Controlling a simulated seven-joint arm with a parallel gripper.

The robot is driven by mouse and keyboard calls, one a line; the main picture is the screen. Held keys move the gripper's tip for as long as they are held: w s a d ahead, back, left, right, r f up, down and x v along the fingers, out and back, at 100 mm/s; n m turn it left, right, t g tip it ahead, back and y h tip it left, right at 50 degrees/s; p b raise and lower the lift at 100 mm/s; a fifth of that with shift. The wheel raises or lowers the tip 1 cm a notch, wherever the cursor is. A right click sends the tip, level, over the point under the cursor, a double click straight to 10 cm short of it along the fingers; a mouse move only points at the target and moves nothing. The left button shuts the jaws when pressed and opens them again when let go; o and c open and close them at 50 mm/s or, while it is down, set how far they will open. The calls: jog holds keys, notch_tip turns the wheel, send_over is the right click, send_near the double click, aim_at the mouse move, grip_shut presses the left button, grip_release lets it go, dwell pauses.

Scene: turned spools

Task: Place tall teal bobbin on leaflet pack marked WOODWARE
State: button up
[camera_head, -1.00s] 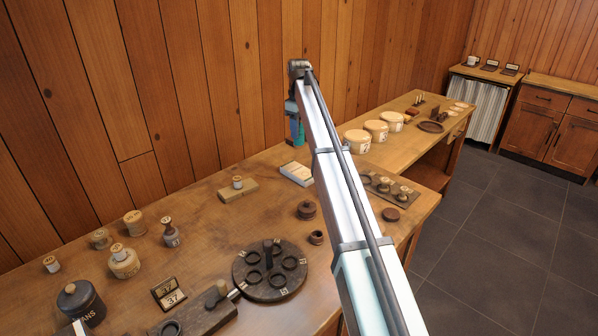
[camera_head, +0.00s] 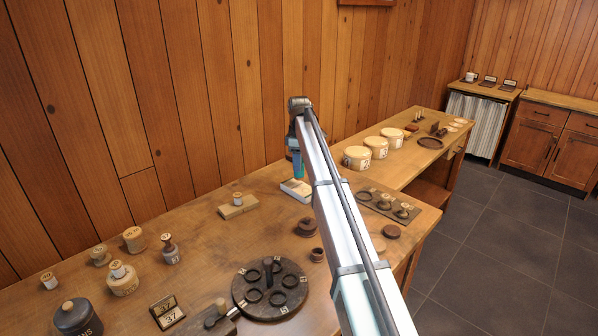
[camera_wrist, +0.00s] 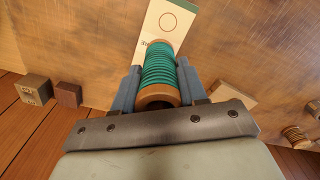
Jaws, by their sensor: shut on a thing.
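The tall teal bobbin (camera_wrist: 158,72), wound in teal with wooden ends, is between the two fingers of my gripper (camera_wrist: 160,80), which is shut on it. In the head view the bobbin (camera_head: 298,168) hangs upright below my gripper (camera_head: 297,152), over the back of the leaflet pack (camera_head: 297,191). The pack is white and tan and lies flat on the bench. In the wrist view the pack (camera_wrist: 169,20) shows a circle beyond the bobbin's far end, and its lettering is mostly hidden. I cannot tell whether bobbin and pack touch.
A wooden block (camera_head: 238,207) with a small spool on it lies left of the pack. A dark round holder (camera_head: 270,290) with rings stands nearer. A dark tray (camera_head: 387,205) with spools is at right. The wooden wall rises close behind.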

jog(key=shift+f, duration=1.8)
jog(key=shift+f, duration=0.15)
jog(key=o, duration=1.1)
jog(key=shift+c, duration=0.2)
notch_tip(320, 180, up, 12)
